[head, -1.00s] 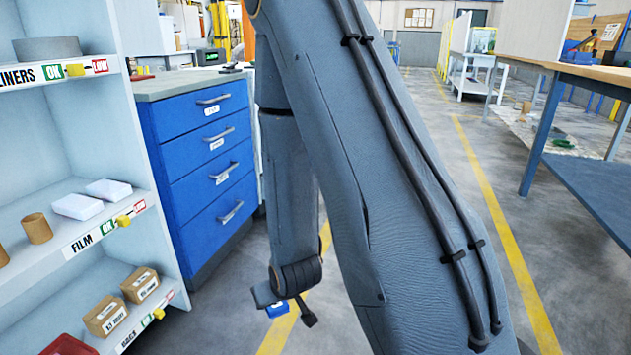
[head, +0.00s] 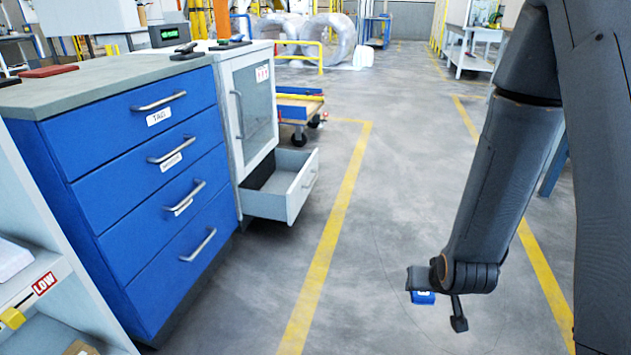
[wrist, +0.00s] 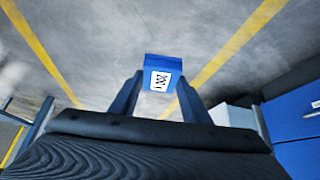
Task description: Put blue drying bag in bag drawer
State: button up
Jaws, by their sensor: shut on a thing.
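The blue drying bag (head: 423,297) hangs at the end of my arm, above the open floor. In the wrist view the bag (wrist: 161,64) shows a white label with dark marks. My gripper (wrist: 158,92) is shut on it, one finger on each side. In the head view my gripper (head: 438,292) is partly hidden by my wrist. An open grey drawer (head: 292,196) sticks out low from a grey cabinet (head: 252,100). The drawer is left of my gripper and farther away. Its floor is mostly hidden, and no label on it is readable.
A blue drawer unit (head: 150,190) with shut drawers stands left of the grey cabinet. A shelf (head: 40,270) is at the near left. A cart (head: 300,108) stands behind the open drawer. The floor (head: 350,230) between drawer and gripper is clear.

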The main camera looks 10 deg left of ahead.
aim_at(283, 192)
jog(key=z, duration=0.1)
jog(key=i, duration=0.85)
jog(key=u, duration=0.85)
jog(key=i, duration=0.7)
jog(key=u, duration=0.7)
jog(key=i, duration=0.5)
